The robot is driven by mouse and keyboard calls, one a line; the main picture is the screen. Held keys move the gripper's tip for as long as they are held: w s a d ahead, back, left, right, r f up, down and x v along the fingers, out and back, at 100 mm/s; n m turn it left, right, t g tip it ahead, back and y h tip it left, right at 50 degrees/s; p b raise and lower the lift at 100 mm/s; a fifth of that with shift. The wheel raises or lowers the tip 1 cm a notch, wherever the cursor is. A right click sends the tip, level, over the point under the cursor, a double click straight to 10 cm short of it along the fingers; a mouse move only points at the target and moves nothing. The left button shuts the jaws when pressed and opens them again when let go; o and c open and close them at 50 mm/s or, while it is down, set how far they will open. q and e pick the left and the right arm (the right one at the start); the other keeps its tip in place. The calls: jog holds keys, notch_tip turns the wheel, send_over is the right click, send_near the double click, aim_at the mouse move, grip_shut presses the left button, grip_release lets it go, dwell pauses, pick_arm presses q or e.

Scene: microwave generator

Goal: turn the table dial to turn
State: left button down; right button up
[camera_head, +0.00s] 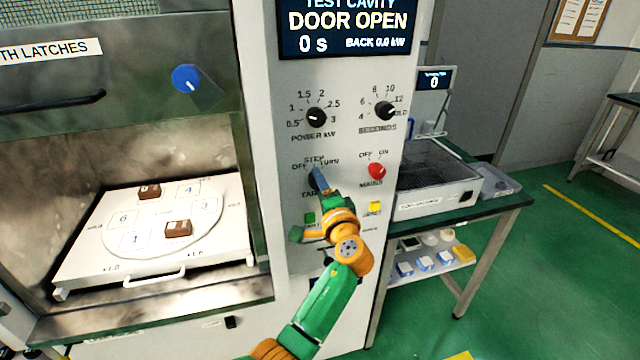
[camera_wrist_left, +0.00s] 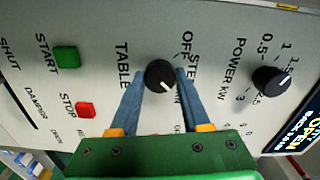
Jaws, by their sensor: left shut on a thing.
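The table dial is a small black knob (camera_wrist_left: 160,75) on the white control panel, with OFF, STEP and TURN printed around it. In the head view it is mostly hidden behind my fingers. My left gripper (camera_head: 318,181) reaches up to it from below. In the left wrist view, the blue fingers of my left gripper (camera_wrist_left: 161,82) lie on both sides of the knob and are shut on it. I cannot tell which mark the knob points to. My right gripper is not in view.
The power dial (camera_head: 316,117) and another black dial (camera_head: 385,111) sit above; a red mains knob (camera_head: 376,170) is to the right. Start (camera_wrist_left: 66,57) and stop (camera_wrist_left: 85,110) buttons are close by. The display (camera_head: 347,28) reads DOOR OPEN. A tray (camera_head: 80,262) shows in the open cavity.

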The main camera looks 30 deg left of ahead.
pick_arm(q)
jog(key=shift+r, duration=0.2)
jog(key=c, duration=0.7)
grip_release()
jog(key=o, duration=0.3)
jog(key=shift+a, duration=0.1)
jog(key=shift+o, duration=0.2)
jog(key=shift+f, duration=0.15)
jog(key=b+v, duration=0.2)
jog(key=v, duration=0.5)
